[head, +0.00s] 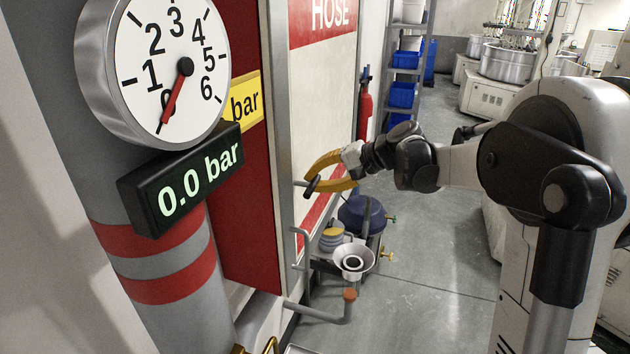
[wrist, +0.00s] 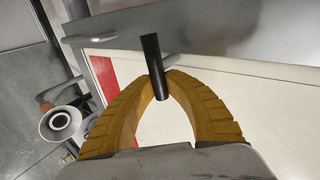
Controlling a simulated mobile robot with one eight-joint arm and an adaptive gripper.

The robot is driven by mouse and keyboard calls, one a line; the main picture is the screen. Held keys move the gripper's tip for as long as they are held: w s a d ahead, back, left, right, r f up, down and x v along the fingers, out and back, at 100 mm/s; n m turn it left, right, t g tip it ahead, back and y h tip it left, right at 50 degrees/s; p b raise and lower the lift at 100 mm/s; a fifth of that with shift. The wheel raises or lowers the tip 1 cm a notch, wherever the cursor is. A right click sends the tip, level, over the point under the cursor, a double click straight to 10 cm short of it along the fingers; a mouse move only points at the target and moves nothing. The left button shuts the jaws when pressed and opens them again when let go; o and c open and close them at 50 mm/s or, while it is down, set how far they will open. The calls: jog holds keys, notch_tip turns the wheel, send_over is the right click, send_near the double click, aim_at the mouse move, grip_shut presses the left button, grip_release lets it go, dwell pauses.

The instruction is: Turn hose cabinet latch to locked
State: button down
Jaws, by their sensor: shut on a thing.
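The hose cabinet (head: 325,110) is a tall case with a red side and a pale door marked HOSE. Its latch is a short dark bar (head: 312,186) at the left edge of the door. My gripper (head: 318,178), with yellow fingers, is shut on this latch. In the wrist view the black latch bar (wrist: 154,62) stands between the fingertips (wrist: 160,80). Its inner end and the pivot are partly hidden, so I cannot tell its exact turn.
A gauge (head: 165,75) and a 0.0 bar display (head: 185,178) are at the left. A funnel (head: 353,260), pipes and a blue vessel (head: 362,214) stand low beside the cabinet. A red extinguisher (head: 365,115) and shelves of blue bins (head: 403,95) are behind. The middle floor is clear.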

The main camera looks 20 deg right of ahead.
jog(key=shift+f+m+g, duration=0.1)
jog(key=shift+m+g, duration=0.2)
jog(key=shift+y, duration=0.3)
jog(key=c, duration=1.4)
grip_release()
jog(key=shift+d, duration=0.1)
jog(key=v, duration=1.2)
